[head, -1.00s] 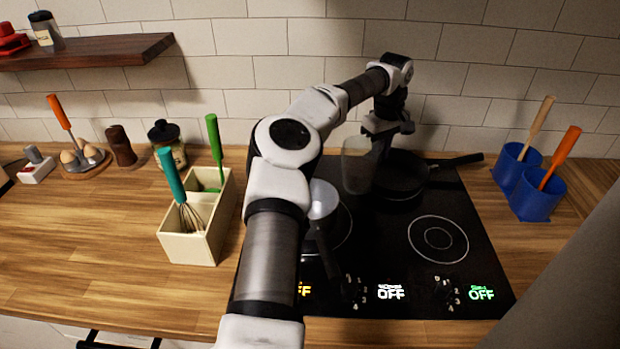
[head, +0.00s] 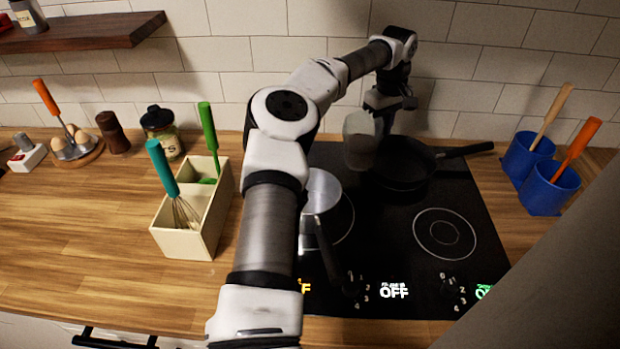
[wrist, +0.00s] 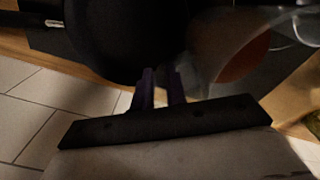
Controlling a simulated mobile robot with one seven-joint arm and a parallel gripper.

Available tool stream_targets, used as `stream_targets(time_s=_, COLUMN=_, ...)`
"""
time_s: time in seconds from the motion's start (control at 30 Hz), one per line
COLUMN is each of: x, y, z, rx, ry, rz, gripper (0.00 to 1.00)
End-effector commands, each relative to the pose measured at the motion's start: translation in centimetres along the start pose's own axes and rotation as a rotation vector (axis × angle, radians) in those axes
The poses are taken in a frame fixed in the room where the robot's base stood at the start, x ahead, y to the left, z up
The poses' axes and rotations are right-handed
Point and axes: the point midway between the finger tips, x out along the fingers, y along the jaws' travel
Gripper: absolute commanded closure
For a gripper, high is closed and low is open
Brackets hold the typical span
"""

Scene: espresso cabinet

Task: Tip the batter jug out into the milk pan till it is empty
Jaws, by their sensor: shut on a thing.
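The batter jug (head: 360,145), a cloudy see-through vessel, is held up over the back of the hob, between the milk pan and the black frying pan. My gripper (head: 380,118) is shut on it from the right. In the wrist view the jug (wrist: 228,45) is beside my gripper's fingers (wrist: 160,88); a reddish-brown patch shows through it, and I cannot tell if that is batter. The milk pan (head: 325,187), silver with a dark handle, sits on the left of the hob, partly hidden by my arm. Its inside is not clear.
The black frying pan (head: 400,170) stands on the back right burner. The front right burner (head: 444,232) is bare. Blue utensil pots (head: 545,190) stand right of the hob. A cream utensil box (head: 185,232) stands left of my arm.

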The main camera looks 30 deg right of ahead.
Motion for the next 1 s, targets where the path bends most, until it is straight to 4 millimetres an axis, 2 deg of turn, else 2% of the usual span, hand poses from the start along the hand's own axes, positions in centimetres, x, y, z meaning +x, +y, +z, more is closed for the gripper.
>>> stream_targets(time_s=0.67, x=-2.0, y=-2.4, z=0.5, rx=0.001, ry=0.060, rz=0.300, gripper=1.00)
stream_targets(time_s=1.0, x=-2.9, y=-4.2, z=0.8, rx=0.000, ry=0.092, rz=0.466, gripper=1.00)
